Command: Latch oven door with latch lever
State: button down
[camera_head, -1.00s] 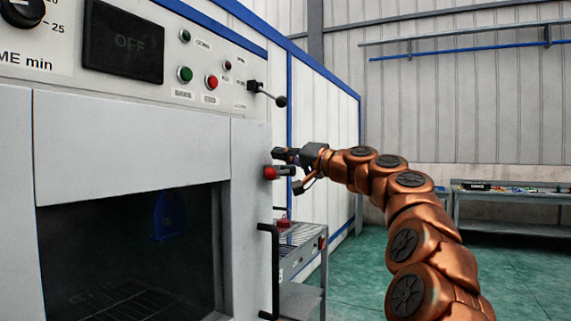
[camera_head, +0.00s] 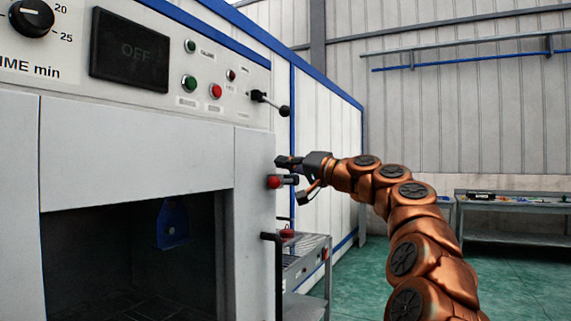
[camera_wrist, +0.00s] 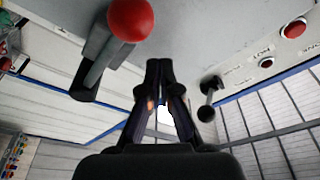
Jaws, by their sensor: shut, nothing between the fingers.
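The oven front (camera_head: 130,150) fills the left of the head view, with a dark rectangular area below showing the interior. A lever with a red knob (camera_head: 274,181) sits at its right edge; the red knob (camera_wrist: 130,18) is large at the top of the wrist view, with a grey bracket beside it. A black handle (camera_head: 275,275) is lower on the same edge. My gripper (camera_head: 280,161) is shut and empty, just above the red knob in the head view. In the wrist view its fingertips (camera_wrist: 160,65) meet beside the knob; contact cannot be told.
A black ball-ended lever (camera_head: 271,100) is on the control panel above my gripper, also in the wrist view (camera_wrist: 207,112). A grey cart (camera_head: 305,260) stands below right of the oven. A workbench (camera_head: 510,210) is at the back right, with open green floor before it.

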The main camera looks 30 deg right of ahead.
jog(key=shift+w+d+r+p, duration=0.15)
jog(key=shift+w+r+p, duration=0.05)
jog(key=shift+r+p, duration=0.3)
jog(key=shift+w+d+r+p, duration=0.1)
jog(key=shift+w+r+p, duration=0.05)
jog(key=shift+r+p, duration=0.3)
jog(key=shift+w+d+r+p, duration=0.2)
jog(key=shift+d+r+p, duration=0.05)
jog(key=shift+r+p, duration=0.2)
jog(key=shift+w+d+r+p, duration=0.2)
jog(key=shift+r+p, duration=0.1)
jog(key=shift+p, duration=0.1)
jog(key=f+b+v, duration=0.1)
jog(key=b+v, duration=0.1)
jog(key=v, duration=0.8)
jog(key=shift+d, duration=0.2)
